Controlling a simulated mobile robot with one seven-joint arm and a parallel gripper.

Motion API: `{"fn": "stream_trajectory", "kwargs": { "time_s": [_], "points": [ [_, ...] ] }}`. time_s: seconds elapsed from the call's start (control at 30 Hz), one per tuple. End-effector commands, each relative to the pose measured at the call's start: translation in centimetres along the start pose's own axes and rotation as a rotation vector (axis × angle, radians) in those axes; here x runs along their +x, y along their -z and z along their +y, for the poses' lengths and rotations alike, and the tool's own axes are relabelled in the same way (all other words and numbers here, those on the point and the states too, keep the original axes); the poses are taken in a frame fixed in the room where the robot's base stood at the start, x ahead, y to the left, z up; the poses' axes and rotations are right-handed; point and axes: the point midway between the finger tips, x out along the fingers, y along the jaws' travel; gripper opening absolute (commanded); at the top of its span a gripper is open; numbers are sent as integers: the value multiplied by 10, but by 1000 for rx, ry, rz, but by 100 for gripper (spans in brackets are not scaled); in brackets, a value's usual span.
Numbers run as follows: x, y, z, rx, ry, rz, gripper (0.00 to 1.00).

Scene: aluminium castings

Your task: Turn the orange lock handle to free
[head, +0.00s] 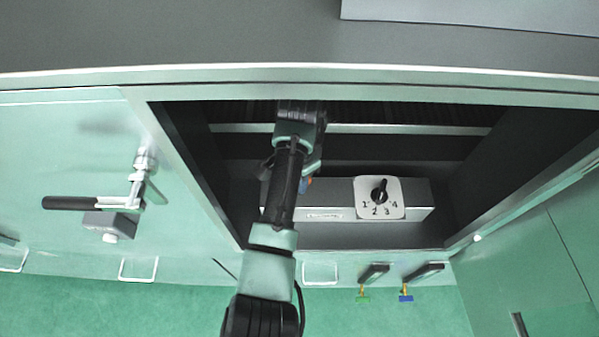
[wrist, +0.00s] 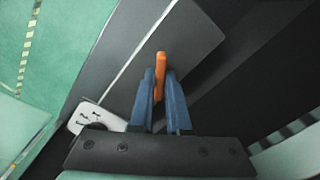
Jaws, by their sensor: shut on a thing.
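The orange lock handle (wrist: 161,66) shows in the wrist view, a short bar standing up between the tips of my gripper. My gripper (wrist: 160,88) has two blue fingers, one on each side of the handle, and is shut on it.
Inside the compartment a grey box (head: 330,196) carries a white dial plate (head: 391,207) with a black knob and numbers. The compartment's frame edges surround my arm. A black-handled lever (head: 75,203) is on the left panel. Two small black handles (head: 373,272) with coloured tags sit below.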

Motion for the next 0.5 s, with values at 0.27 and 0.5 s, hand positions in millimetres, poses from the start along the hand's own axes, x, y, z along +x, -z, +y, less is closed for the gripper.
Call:
{"fn": "stream_trajectory", "kwargs": {
  "time_s": [0.27, 0.5],
  "points": [
    [-4, 1, 1, -263, -2, -1, 0],
    [-3, 0, 0, -490, -1, -1, 0]
  ]
}}
